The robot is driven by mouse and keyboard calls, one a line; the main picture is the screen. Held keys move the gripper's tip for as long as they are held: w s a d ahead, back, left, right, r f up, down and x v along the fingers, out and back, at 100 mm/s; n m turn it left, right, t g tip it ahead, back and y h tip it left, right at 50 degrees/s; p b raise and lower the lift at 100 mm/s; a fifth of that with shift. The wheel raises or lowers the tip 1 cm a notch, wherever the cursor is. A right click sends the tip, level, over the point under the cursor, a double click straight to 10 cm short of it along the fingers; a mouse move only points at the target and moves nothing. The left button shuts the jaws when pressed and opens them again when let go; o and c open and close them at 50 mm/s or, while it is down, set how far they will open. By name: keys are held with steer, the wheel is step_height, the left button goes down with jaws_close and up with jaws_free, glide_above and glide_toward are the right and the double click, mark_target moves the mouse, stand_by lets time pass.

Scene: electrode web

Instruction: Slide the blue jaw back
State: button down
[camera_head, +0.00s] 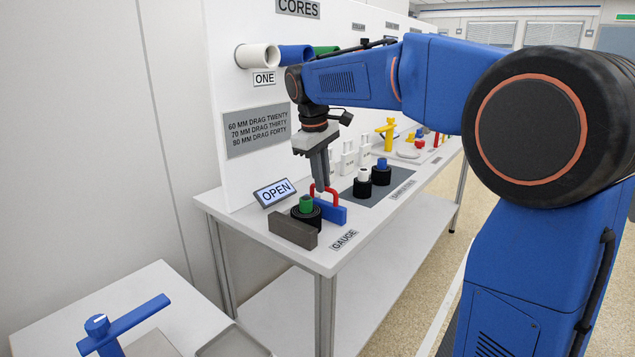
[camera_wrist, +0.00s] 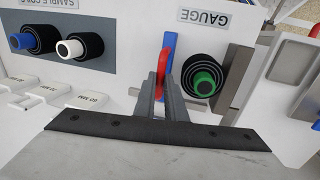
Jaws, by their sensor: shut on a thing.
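The blue jaw (camera_head: 330,211) stands on the white table at the gauge, with a red loop handle (camera_head: 334,191) on top. In the wrist view the blue jaw (camera_wrist: 170,40) shows edge-on beyond the red handle (camera_wrist: 162,64). My gripper (camera_head: 322,187) points down and is shut on the red handle; its fingers also show in the wrist view (camera_wrist: 163,84). A black coil with a green core (camera_head: 306,204) stands between the blue jaw and a grey fixed block (camera_head: 292,230). In the wrist view the coil (camera_wrist: 206,80) sits apart from the blue jaw.
A display reading OPEN (camera_head: 274,192) stands behind the coil. Two more coils, with a white core (camera_head: 363,175) and a blue core (camera_head: 381,164), stand on a dark mat to the right. A white panel (camera_head: 225,170) rises behind the table.

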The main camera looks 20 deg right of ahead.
steer(key=shift+w+d, duration=0.5)
steer(key=shift+d, duration=0.15)
steer(key=c, duration=1.8)
jaws_free()
steer(key=shift+w+d, duration=0.1)
steer(key=shift+r, duration=0.1)
steer(key=a+r, duration=0.1)
steer(key=r, duration=0.4)
steer(key=s+a+r, duration=0.1)
steer(key=r, duration=0.5)
steer(key=s+r, duration=0.1)
steer(key=r, duration=0.5)
steer(key=shift+a, duration=0.4)
steer(key=s+d+f+m+t, duration=0.1)
steer(key=s+d+f+m, duration=0.1)
steer(key=s+f, duration=0.9)
steer(key=s+d+f+m+t+y, duration=0.1)
steer(key=s+d+f+m, duration=0.1)
steer(key=s+f, duration=0.9)
steer(key=s+d+f+m+t, duration=0.1)
steer(key=s+d+f+m, duration=0.2)
steer(key=s+f, duration=0.8)
steer(key=shift+s+d+t+y, duration=0.15)
steer(key=shift+s+t+y, duration=0.15)
steer(key=shift+s+y, duration=0.15)
